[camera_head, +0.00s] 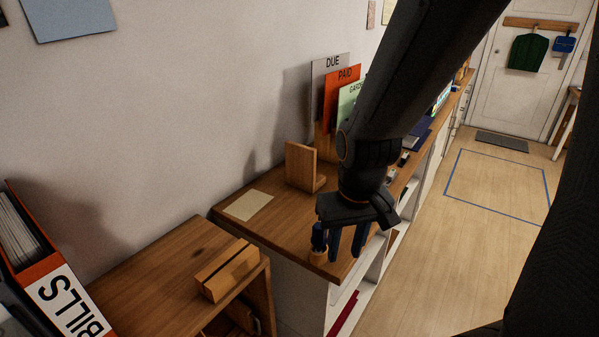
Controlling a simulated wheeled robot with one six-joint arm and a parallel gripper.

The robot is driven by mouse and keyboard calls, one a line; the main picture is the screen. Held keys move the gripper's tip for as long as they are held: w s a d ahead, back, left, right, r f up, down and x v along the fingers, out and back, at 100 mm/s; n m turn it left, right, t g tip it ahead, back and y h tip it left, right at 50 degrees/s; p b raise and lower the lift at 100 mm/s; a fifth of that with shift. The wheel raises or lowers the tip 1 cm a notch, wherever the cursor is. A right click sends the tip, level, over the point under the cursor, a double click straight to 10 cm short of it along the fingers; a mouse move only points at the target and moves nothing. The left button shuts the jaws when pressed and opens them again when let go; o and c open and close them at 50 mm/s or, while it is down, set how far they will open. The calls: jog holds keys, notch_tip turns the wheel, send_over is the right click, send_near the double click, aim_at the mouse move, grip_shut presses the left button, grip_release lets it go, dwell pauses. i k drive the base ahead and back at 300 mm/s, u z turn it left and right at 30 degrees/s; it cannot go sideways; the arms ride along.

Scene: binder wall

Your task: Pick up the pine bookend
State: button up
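The pine bookend (301,167) is an L-shaped wooden piece standing upright on the wooden counter top, near the wall. Another upright wooden piece shows just behind it, partly hidden, at the front of the folders. My gripper (347,250) points down near the counter's front corner, right of and nearer than the bookend. Its two dark blue fingers are apart with nothing visible between them. It is clear of the bookend.
A small blue-handled object with a wooden base (318,257) stands beside my fingers. Upright folders (342,85) stand behind the bookend. A tan card (248,205) lies left of it. A slotted wooden block (229,271) and BILLS binder (68,303) are lower left.

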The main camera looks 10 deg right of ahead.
aim_at(301, 159)
jog(key=u, duration=1.8)
jog(key=k, duration=0.9)
jog(key=z, duration=1.15)
jog(key=i, duration=1)
jog(key=u, duration=0.05)
